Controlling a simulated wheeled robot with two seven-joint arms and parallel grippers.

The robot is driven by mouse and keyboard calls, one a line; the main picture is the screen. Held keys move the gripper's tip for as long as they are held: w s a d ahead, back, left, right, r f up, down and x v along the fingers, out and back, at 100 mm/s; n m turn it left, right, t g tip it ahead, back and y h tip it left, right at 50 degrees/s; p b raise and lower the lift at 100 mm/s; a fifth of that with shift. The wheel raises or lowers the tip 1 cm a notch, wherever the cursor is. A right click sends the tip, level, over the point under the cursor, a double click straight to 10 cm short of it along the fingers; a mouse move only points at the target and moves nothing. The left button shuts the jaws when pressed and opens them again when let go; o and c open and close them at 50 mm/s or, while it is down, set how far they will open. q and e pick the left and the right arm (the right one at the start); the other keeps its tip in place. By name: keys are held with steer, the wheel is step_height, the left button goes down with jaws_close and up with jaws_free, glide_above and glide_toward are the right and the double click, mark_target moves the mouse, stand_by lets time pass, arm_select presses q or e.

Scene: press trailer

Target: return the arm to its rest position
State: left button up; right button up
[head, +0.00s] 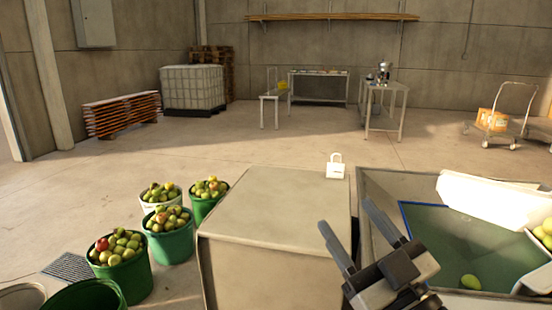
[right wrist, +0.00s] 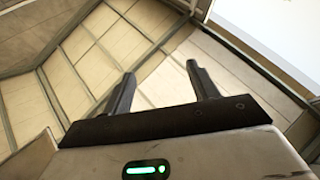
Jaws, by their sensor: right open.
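My right gripper (head: 358,237) is in the lower right of the head view, over the gap between the beige cabinet (head: 275,215) and the water basin (head: 365,185). Its two fingers are apart with nothing between them. In the right wrist view my right gripper (right wrist: 160,88) shows both fingers spread and empty, with walls and roof behind them. My left gripper is not in the head view.
A small white padlock-shaped item (head: 336,170) stands at the cabinet's back right corner. A yellow-green fruit (head: 470,282) is in the basin. Several buckets of apples (head: 169,232) stand left of the cabinet. The floor (head: 230,143) behind is mostly clear.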

steer(key=s+d+f+m+g+h, duration=0.1)
steer(key=d+f+m+g+h, duration=0.25)
steer(key=d+f+h, duration=0.35)
steer(key=s+d+f+m+g+h, duration=0.2)
steer(key=f+m+h, duration=0.3)
steer(key=f, duration=0.5)
steer(key=s+f+n+g, duration=0.1)
steer(key=s+f+g, duration=1.1)
steer(key=s, duration=0.6)
steer(key=w+a+f+t+y, duration=0.3)
steer(key=w+a+f+t, duration=0.3)
steer(key=t, duration=0.1)
steer(key=shift+w+f+n+t+y, duration=0.25)
steer(key=shift+n+t+y, duration=0.1)
steer(key=shift+n+y, duration=0.1)
